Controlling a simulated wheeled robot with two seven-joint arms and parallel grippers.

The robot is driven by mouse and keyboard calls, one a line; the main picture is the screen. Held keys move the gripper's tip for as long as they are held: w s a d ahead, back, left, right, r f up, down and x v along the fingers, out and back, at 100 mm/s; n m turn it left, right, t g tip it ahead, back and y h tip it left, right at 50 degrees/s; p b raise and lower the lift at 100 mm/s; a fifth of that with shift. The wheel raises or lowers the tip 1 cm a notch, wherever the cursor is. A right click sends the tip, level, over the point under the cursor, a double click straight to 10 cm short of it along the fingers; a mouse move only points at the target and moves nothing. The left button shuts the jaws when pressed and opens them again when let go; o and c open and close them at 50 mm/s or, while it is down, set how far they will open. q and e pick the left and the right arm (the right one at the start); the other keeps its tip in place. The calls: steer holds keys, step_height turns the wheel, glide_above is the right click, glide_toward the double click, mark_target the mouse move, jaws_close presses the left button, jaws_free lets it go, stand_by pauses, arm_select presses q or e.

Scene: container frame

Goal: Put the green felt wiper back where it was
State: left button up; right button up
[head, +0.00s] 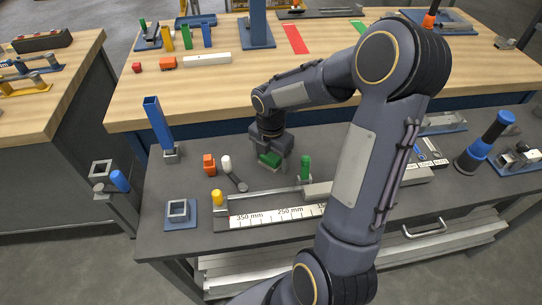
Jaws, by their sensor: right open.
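The green felt wiper appears to be the small green block (270,160) on the dark grey bench top. My right gripper (273,163) points down right at it, and its body hides part of the block. The right gripper is open; I cannot tell whether its fingers touch the block. My left gripper is out of view.
A ruler strip (277,215) in a grey frame lies in front, with a green peg (305,168) behind it. An orange block (209,164), a white-tipped tool (232,174) and a tall blue post (159,124) stand left. My right arm covers the bench's middle right.

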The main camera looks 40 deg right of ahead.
mark_target(271, 156)
step_height(271, 156, up, 12)
steer(key=s+a+m+t+y, duration=0.2)
steer(key=s+a+m, duration=0.4)
steer(key=m, duration=0.5)
steer(key=s+a+r+m+t+y, duration=0.1)
steer(key=s+a+m+t, duration=0.2)
steer(key=s+a+m, duration=0.4)
steer(key=s+m+p, duration=0.1)
steer(key=s+m, duration=0.2)
steer(key=m, duration=0.2)
steer(key=shift+s+t+y, duration=0.2)
steer(key=shift+t+y, duration=0.1)
steer(key=shift+y, duration=0.1)
steer(key=shift+r, duration=0.1)
steer(key=shift+c, duration=0.3)
